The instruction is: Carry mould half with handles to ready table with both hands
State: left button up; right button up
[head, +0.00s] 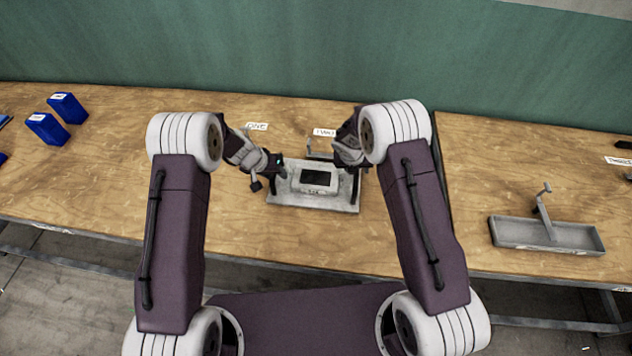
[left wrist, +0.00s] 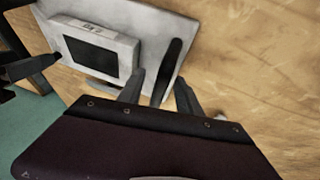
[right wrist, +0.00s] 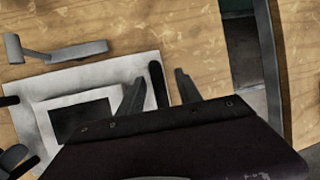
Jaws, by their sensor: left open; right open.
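The mould half (head: 315,181) is a pale grey plate with a raised block and a dark rectangular recess. It lies flat on the wooden table, with a black handle on each side. My left gripper (head: 281,171) is open at its left handle. In the left wrist view that handle (left wrist: 173,67) shows between the spread fingers (left wrist: 160,92). My right gripper (head: 357,170) is open at the other handle. In the right wrist view this handle (right wrist: 157,84) also shows between the fingers (right wrist: 158,90). I cannot tell whether any finger touches a handle.
A grey lever piece (right wrist: 60,50) lies just behind the plate. Labels ONE (head: 257,126) and TWO (head: 324,132) are on the table (head: 110,150). Blue boxes (head: 48,128) stand far left. A grey tray (head: 520,234) with a lever is on the right table, past a gap.

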pick_arm(q)
grip_shut()
pick_arm(e)
grip_shut()
pick_arm(q)
jog(key=shift+a, duration=0.1)
dwell(1.1)
